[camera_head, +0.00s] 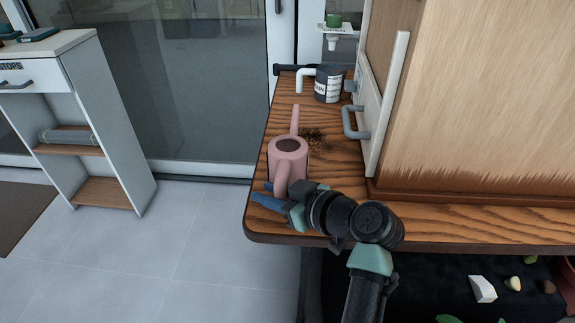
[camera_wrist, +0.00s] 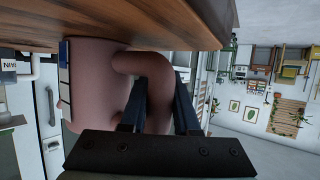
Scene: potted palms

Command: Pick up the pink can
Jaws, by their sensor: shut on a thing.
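The pink can (camera_head: 287,160) is a watering can with a spout pointing to the back and a looped handle towards me. It is upright at the left end of the wooden table (camera_head: 460,222). My gripper (camera_head: 277,198) is at the near side of the can, shut on its handle. In the wrist view the pink can (camera_wrist: 88,90) fills the left middle, and its curved handle passes between the dark fingers of my gripper (camera_wrist: 160,115). The can's base looks close to the table; I cannot tell whether it touches.
A dark mug-like can (camera_head: 328,85) with a white spout stands behind on the table. Loose soil (camera_head: 316,139) lies beside the pink can. A large wooden cabinet (camera_head: 480,100) with a grey handle blocks the right. Open floor (camera_head: 190,240) lies left of the table.

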